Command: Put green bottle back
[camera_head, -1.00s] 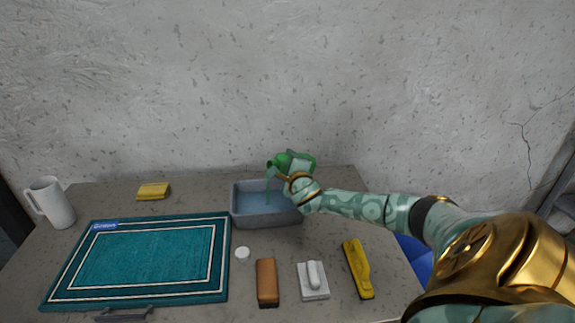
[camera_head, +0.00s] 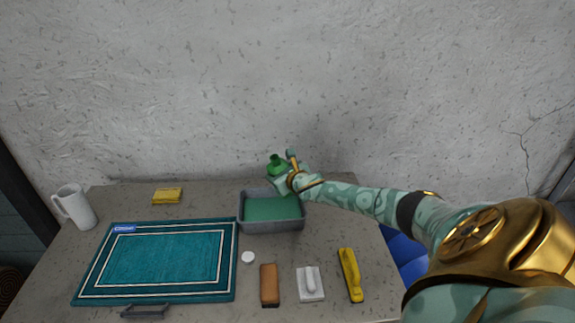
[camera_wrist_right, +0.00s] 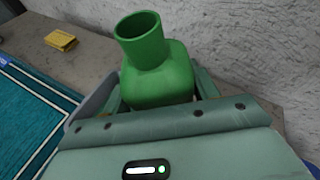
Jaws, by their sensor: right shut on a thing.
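The green bottle (camera_head: 277,163) is held roughly upright, with its open mouth up, above the back edge of the grey basin. In the right wrist view the bottle (camera_wrist_right: 158,75) fills the space between my right gripper's fingers, its mouth uncapped. My right gripper (camera_head: 285,182) is shut on it; the fingers are partly hidden in the head view. The grey basin (camera_head: 270,228) on the table holds green liquid (camera_head: 272,208). A small white round cap (camera_head: 248,257) lies on the table in front of the basin. My left gripper is not in view.
An orange-brown block (camera_head: 269,285), a white scrubber (camera_head: 311,284) and a yellow brush (camera_head: 350,274) lie at front right. The table right of the basin is mostly clear.

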